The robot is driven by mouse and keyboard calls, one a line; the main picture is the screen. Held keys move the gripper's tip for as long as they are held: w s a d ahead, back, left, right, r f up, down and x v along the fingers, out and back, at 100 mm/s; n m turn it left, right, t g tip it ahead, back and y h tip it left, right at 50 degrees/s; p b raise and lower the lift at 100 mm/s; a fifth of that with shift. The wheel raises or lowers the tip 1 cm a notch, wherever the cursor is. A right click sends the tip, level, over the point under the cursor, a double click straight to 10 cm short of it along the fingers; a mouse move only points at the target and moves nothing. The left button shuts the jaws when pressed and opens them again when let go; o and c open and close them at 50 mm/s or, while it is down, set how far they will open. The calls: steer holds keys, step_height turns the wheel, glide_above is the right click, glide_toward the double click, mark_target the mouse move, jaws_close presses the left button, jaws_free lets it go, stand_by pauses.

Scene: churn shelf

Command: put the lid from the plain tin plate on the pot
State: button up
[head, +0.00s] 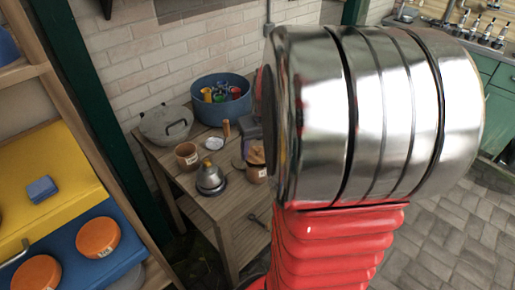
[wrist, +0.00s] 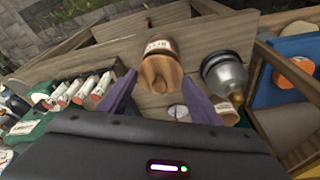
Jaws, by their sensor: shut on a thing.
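My gripper (wrist: 161,82) has its two purple fingers closed around a brown wooden lid (wrist: 160,70). In the head view my gripper (head: 250,140) is partly hidden behind my arm, and the lid (head: 257,152) shows just below it. The lid is at the top of a brown pot with a white label (wrist: 158,45), which also shows in the head view (head: 256,173). I cannot tell whether the lid rests on the rim or is just above it. A small pale round plate (head: 214,144) looks empty; it shows between the fingers in the wrist view (wrist: 178,112).
A silver bell-shaped vessel (head: 210,178) stands left of the pot, close by. Another labelled brown pot (head: 187,155) stands behind it. A grey lidded pan (head: 167,123) and a blue tub of bottles (head: 221,98) fill the back.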

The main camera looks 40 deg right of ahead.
steer(key=shift+f, duration=0.95)
stand_by(0.6)
steer(key=o, duration=1.1)
steer(key=shift+o, duration=0.4)
steer(key=shift+o, duration=1.3)
steer(key=shift+r, duration=2.15)
